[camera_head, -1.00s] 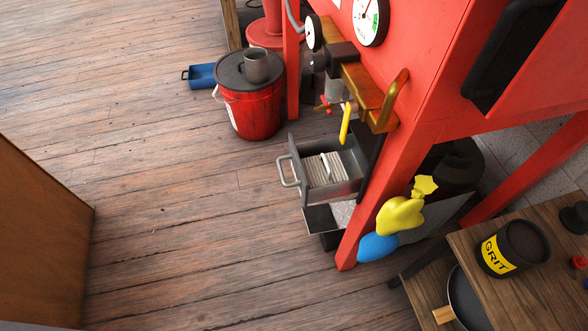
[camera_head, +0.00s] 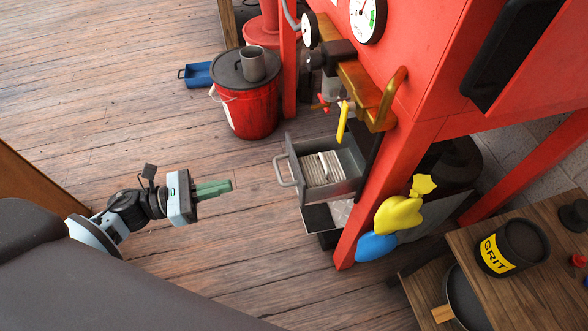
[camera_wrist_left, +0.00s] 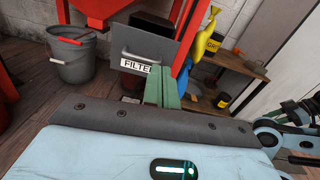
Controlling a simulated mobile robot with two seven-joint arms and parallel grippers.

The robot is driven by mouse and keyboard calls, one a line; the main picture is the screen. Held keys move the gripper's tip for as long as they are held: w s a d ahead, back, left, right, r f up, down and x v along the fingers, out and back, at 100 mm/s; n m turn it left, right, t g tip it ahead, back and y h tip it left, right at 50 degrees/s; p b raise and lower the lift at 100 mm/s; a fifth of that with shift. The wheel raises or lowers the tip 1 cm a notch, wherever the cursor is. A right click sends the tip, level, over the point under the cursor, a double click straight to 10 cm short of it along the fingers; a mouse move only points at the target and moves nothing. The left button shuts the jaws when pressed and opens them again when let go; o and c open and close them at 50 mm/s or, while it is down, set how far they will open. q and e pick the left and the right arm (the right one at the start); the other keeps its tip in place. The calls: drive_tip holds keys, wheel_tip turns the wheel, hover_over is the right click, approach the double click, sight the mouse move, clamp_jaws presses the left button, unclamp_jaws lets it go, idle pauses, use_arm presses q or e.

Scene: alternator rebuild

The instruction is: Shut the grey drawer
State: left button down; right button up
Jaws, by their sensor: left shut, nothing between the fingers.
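The grey drawer (camera_head: 335,190) stands open under the red machine in the head view. Stacked pale filter sheets (camera_head: 321,169) lie inside it, and its loop handle (camera_head: 285,171) faces left. In the left wrist view the drawer front (camera_wrist_left: 150,45) shows its handle and a label reading "FILTE", the rest hidden behind my fingers. My left gripper (camera_head: 229,186) has green fingers, shut and empty. It points right toward the drawer front, apart from it, to the left of the handle. In the wrist view the left gripper (camera_wrist_left: 163,72) overlaps the lower drawer front. My right gripper is not in view.
A red lidded bucket (camera_head: 249,105) with a grey cup on top stands behind the drawer. A wooden bench with a grit can (camera_head: 512,247) is at lower right. Floor left of the drawer is clear.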

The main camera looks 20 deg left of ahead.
use_arm(q)
drive_tip(key=m, duration=0.1)
approach(297, 169)
drive_tip(key=x, duration=0.5)
drive_tip(key=shift+w+r, duration=0.1)
drive_tip(key=shift+w, duration=0.1)
drive_tip(key=shift+x, duration=0.8)
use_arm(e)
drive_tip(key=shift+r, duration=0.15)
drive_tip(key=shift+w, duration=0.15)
